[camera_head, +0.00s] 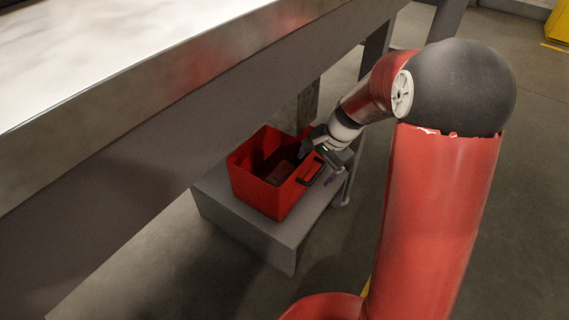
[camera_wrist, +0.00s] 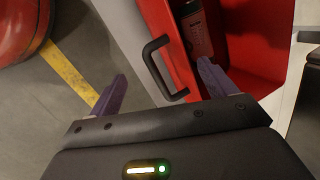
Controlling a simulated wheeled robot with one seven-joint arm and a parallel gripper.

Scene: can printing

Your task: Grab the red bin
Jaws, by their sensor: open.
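The red bin (camera_head: 260,187) is an open-topped box standing upright on a low grey platform (camera_head: 238,229) beneath the large table's edge. A black handle (camera_head: 312,172) sticks out of its right side. In the wrist view the bin (camera_wrist: 253,42) fills the upper right, with its black handle (camera_wrist: 153,66) near the middle. My gripper (camera_head: 330,168) is at the handle side of the bin. In the wrist view my gripper (camera_wrist: 160,92) is open, its two purple fingers spread with the handle and bin wall between them. Whether a finger touches the bin, I cannot tell.
A large metal-topped table (camera_head: 150,60) overhangs the platform at left, its edge above the bin. An item (camera_head: 280,172) lies inside the bin. Open grey floor (camera_head: 535,200) is on the right. A yellow floor line (camera_wrist: 68,75) shows in the wrist view.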

